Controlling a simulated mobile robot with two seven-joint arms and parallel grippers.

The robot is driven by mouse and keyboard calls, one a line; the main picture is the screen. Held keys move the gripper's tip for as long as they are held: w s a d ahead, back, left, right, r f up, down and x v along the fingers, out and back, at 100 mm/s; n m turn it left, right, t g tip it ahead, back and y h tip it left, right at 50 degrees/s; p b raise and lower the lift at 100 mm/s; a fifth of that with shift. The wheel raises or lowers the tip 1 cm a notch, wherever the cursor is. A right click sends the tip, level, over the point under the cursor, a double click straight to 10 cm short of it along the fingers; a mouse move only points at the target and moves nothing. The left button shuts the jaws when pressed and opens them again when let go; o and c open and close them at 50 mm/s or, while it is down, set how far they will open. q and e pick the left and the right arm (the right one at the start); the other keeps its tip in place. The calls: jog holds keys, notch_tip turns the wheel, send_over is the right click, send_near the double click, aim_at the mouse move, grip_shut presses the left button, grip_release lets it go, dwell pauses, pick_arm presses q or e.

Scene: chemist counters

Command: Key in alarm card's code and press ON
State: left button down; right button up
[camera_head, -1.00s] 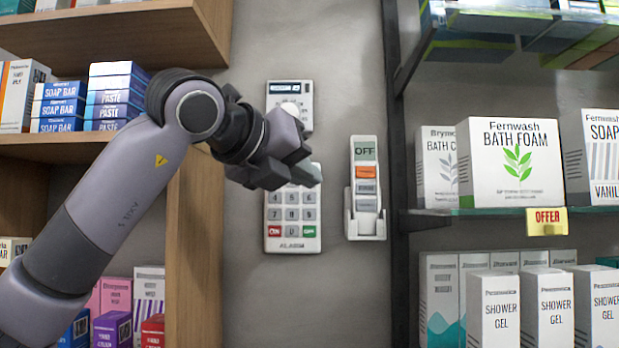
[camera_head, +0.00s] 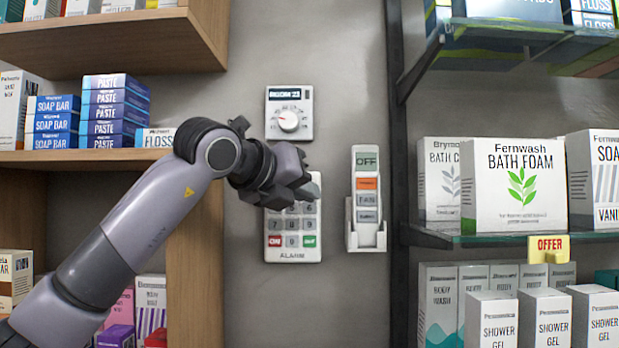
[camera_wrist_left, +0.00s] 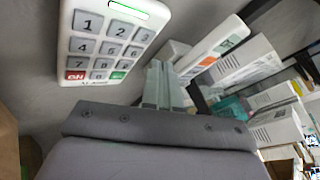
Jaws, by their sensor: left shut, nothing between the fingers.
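The white alarm keypad (camera_head: 292,256) hangs on the grey wall, with grey number keys, a red key (camera_head: 275,241) at bottom left and a green key (camera_head: 309,241) at bottom right. My left gripper (camera_head: 308,190) is shut and empty, in front of the keypad's top part, hiding most of its upper keys. Whether it touches the keypad I cannot tell. In the left wrist view the keypad (camera_wrist_left: 108,45) shows at upper left with its 1, 2 and 3 keys clear. Its display strip is partly visible. I see no alarm card. My right gripper is not in view.
A dial unit (camera_head: 290,122) with a small display is above the keypad. A remote (camera_head: 367,185) marked OFF and FAN sits in a white wall holder to the right. Wooden shelves (camera_head: 195,270) stand left, and glass shelves with boxes such as bath foam (camera_head: 513,185) right.

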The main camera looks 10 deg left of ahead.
pick_arm(q)
jog(key=shift+w+a, duration=0.15)
jog(key=shift+w, duration=0.65)
jog(key=shift+w, duration=0.1)
dwell(1.4)
jog(key=shift+w, duration=0.3)
jog(key=shift+w+a, duration=0.15)
jog(key=shift+w, duration=0.15)
dwell(0.6)
dwell(0.3)
jog(key=shift+s+b, duration=0.5)
jog(key=shift+s, duration=0.2)
